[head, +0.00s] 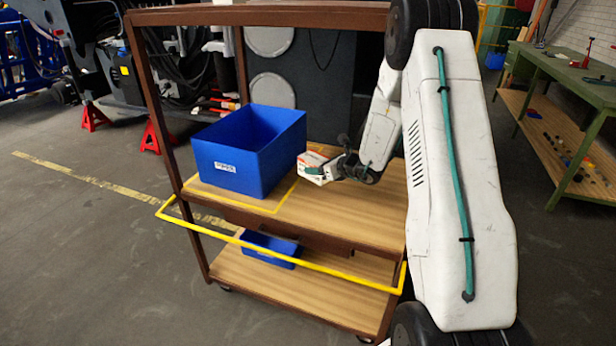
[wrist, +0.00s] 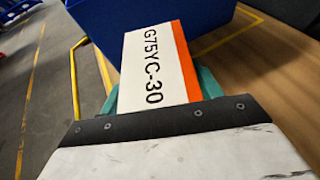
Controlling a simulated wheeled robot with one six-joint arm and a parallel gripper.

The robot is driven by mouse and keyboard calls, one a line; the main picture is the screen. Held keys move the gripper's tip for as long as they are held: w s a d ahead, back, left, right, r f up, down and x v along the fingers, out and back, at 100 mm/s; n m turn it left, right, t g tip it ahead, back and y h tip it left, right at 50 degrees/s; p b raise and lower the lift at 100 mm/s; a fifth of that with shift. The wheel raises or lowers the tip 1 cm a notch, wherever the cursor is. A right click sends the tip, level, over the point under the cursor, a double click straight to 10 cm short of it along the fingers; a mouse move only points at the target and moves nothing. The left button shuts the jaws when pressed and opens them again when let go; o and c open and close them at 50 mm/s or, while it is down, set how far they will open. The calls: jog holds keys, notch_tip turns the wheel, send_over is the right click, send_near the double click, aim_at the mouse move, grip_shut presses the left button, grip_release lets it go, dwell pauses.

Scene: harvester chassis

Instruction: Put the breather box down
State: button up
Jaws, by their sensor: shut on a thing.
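The breather box is a white carton (head: 312,166) with an orange stripe. In the wrist view the box (wrist: 155,70) shows the print "G75YC-30". My gripper (head: 329,169) is shut on it, with green fingers on both sides in the wrist view. In the head view the box is at the right side of the blue bin, over or on the cart's wooden upper shelf (head: 345,212). I cannot tell whether it touches the shelf. My gripper hides part of the box.
A large blue bin (head: 238,170) with a white label stands on the left of the upper shelf, inside a yellow outline. A small blue bin (head: 270,250) is on the lower shelf. A yellow rail (head: 290,258) runs along the cart's front. The upper shelf's front right is clear.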

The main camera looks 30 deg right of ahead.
jog(key=f, duration=0.3)
jog(key=d+f, duration=0.1)
jog(key=f, duration=0.1)
jog(key=shift+s+f, duration=0.1)
jog(key=shift+f, duration=2.55)
jog(key=shift+f, duration=0.1)
jog(key=o, duration=1.1)
jog(key=shift+f, duration=0.1)
